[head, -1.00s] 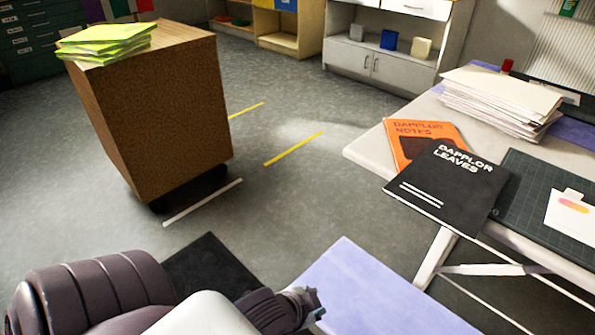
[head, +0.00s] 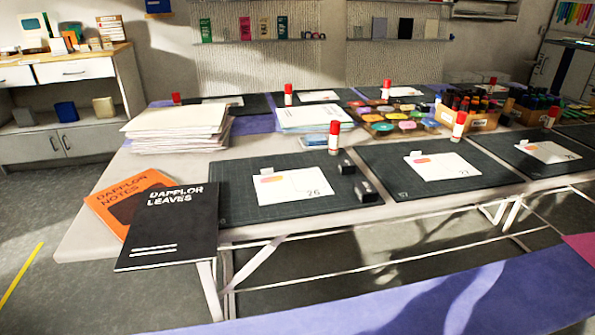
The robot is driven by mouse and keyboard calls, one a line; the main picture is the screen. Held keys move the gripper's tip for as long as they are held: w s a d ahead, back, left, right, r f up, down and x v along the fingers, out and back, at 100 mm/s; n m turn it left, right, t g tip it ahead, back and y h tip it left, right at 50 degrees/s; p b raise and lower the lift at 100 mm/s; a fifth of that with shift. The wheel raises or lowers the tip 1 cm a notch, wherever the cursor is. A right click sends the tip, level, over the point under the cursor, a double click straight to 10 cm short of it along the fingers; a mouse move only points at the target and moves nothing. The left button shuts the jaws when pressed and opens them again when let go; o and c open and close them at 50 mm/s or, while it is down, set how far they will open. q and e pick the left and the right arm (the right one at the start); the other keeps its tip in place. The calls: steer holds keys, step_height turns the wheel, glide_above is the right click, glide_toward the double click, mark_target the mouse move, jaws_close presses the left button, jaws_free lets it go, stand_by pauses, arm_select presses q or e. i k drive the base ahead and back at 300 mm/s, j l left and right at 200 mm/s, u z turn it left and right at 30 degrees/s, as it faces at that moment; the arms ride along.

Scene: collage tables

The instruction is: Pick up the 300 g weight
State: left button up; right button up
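No thing readable as a 300 g weight shows in the head view. Two small dark blocks, one at the back (head: 346,166) and one in front (head: 366,190), sit at the right side of the nearest left cutting mat (head: 240,205); I cannot tell what they are. Neither of my grippers is in view.
A long pale table (head: 85,236) holds dark mats, cards, red-capped glue sticks, paper stacks (head: 176,125), colored pads (head: 397,114) and a box of markers (head: 476,112). A black book (head: 172,228) and an orange book (head: 125,196) overhang its near left corner. Floor shows at left.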

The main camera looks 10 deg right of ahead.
mark_target(348, 166)
steer(key=l+u, duration=0.25)
steer(key=l, duration=0.45)
steer(key=l+u, duration=0.25)
steer(key=l, duration=0.4)
steer(key=i, duration=0.05)
